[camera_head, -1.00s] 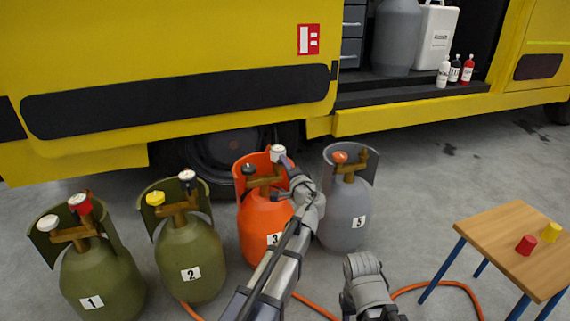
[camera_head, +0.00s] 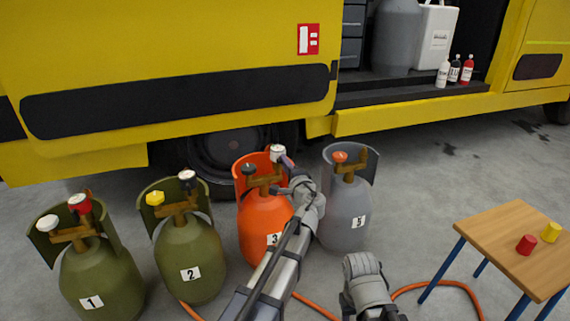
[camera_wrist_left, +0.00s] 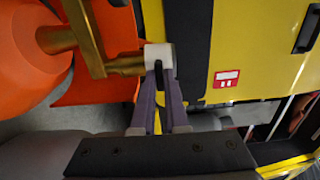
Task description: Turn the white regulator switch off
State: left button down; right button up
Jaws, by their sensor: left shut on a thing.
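The white regulator switch (camera_head: 277,150) is a round knob at the upper right of the brass valve on the orange cylinder (camera_head: 264,225) marked 3. In the left wrist view, the white switch (camera_wrist_left: 158,55) sits at the end of the brass fitting (camera_wrist_left: 123,66). My left gripper (camera_head: 287,162) reaches it from the front right. Its two purple fingers (camera_wrist_left: 160,75) are shut on the switch, with their tips partly overlapping it. The switch's marking cannot be read. My right gripper is not seen; only a grey part of my right arm shows at bottom centre.
Grey cylinder 5 (camera_head: 345,215) stands close on the right. An orange hose (camera_head: 450,284) lies on the floor. A small table (camera_head: 500,240) holds red and yellow caps.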

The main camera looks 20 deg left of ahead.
pick_arm(q)
jog(key=c, duration=0.9)
grip_release()
jog(key=shift+v, duration=3.9)
